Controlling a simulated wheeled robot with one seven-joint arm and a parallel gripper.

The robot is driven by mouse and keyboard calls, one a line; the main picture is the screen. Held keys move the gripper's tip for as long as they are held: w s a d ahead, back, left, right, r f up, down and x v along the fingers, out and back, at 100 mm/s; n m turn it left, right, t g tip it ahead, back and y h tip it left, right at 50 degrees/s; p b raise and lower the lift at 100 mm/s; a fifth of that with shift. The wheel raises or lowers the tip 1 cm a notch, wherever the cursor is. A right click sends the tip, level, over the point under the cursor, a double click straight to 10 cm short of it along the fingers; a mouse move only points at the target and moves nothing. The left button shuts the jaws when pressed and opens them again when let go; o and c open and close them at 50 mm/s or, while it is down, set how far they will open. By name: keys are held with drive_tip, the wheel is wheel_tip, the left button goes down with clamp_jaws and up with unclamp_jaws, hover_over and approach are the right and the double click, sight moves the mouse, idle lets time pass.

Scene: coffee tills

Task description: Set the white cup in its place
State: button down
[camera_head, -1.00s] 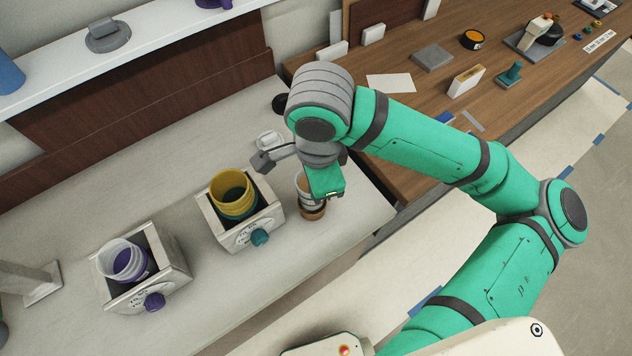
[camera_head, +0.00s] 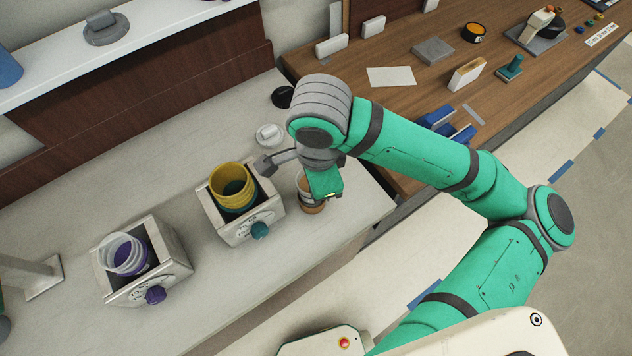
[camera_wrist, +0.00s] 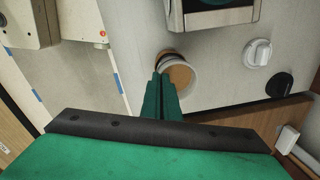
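The white cup (camera_head: 301,181), tan inside, stands near the right end of the pale counter, partly hidden by my gripper. A brown part shows at its foot; whether this is a separate cup or holder I cannot tell. In the wrist view the white cup (camera_wrist: 188,72) is seen from above, with a dark edge beyond its upper left rim. My gripper (camera_wrist: 163,78) has its green fingers close together at the cup's rim, seemingly pinching its wall. In the head view my gripper (camera_head: 325,187) covers the cup's right side.
A grey box (camera_head: 234,232) with a teal knob holds stacked yellow cups (camera_head: 231,177). Further left, another box (camera_head: 170,275) with a purple knob holds whitish and purple cups (camera_head: 122,255). A white lid-like piece (camera_head: 269,134) and a black round piece (camera_head: 282,97) lie behind my gripper.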

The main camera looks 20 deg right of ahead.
drive_tip(key=shift+f, duration=1.3)
drive_tip(key=c, duration=1.6)
unclamp_jaws()
drive_tip(key=shift+c, duration=0.2)
drive_tip(key=shift+r, duration=0.1)
drive_tip(key=shift+r, duration=3.95)
